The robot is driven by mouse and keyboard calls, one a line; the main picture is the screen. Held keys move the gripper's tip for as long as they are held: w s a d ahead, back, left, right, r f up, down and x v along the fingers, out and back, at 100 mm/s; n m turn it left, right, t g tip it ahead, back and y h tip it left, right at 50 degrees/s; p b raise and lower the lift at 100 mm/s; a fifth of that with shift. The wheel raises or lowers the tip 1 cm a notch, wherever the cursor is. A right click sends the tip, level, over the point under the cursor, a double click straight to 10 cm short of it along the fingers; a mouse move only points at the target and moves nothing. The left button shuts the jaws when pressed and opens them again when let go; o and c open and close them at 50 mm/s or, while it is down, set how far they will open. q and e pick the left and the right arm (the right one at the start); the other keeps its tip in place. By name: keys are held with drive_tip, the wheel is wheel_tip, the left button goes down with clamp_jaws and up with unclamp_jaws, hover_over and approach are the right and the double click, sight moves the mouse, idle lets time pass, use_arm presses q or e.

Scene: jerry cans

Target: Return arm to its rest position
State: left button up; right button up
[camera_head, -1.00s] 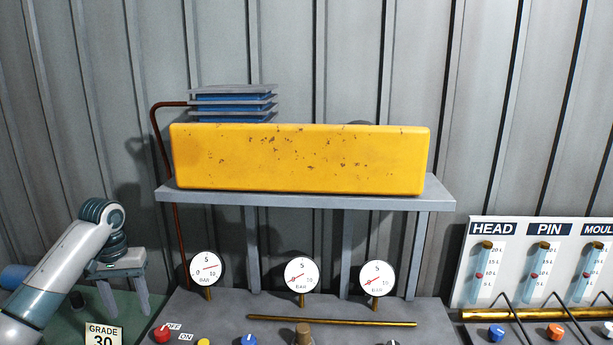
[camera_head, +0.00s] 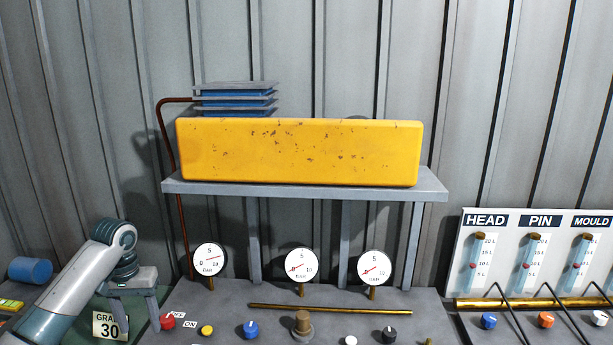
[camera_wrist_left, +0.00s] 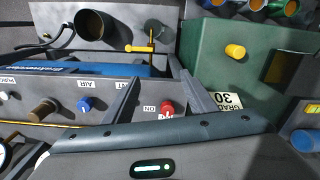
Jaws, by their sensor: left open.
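My left arm (camera_head: 75,290) comes in from the lower left in the head view, white and grey with dark teal joints. Its grey left gripper (camera_head: 138,308) points down, open, with two spaced fingers and nothing visible between them. It hangs just left of the console, in front of part of the GRADE 30 sign (camera_head: 107,326). In the left wrist view the gripper's body fills the bottom, and its two fingers (camera_wrist_left: 158,95) reach up and apart, with the red knob (camera_wrist_left: 166,107) showing between them. My right gripper is in neither view.
The console carries gauges (camera_head: 302,264), knobs and a brass rod (camera_head: 330,309). A yellow tank (camera_head: 300,152) sits on the shelf (camera_head: 310,190) above. A tube board (camera_head: 535,250) stands right. A blue cylinder (camera_head: 31,270) lies left of my arm.

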use_arm(q)
drive_tip(key=s+d+f+m+t+h, duration=0.1)
drive_tip(key=s+d+f+m, duration=0.1)
drive_tip(key=s+d+f, duration=0.7)
drive_tip(key=s+d+f+m+t, duration=0.1)
drive_tip(key=s+d+f+m, duration=0.1)
drive_tip(key=s+d+f, duration=0.8)
drive_tip(key=s+a+f+t, duration=0.1)
drive_tip(key=s+a+t, duration=0.1)
drive_tip(key=s, duration=2.1)
wheel_tip(320, 180, down, 32)
drive_tip(key=g+b, duration=0.2)
drive_tip(key=b, duration=0.3)
drive_tip(key=s+a+f+b, duration=0.1)
drive_tip(key=s+f+b, duration=0.2)
drive_tip(key=s+f, duration=0.6)
drive_tip(key=s+a+f+g+b, duration=0.1)
drive_tip(key=s+f+b, duration=0.2)
drive_tip(key=s+f, duration=0.7)
wheel_tip(320, 180, down, 6)
drive_tip(key=shift+a+f+y, duration=0.15)
drive_tip(key=shift+a+y, duration=0.2)
drive_tip(key=shift+y, duration=0.05)
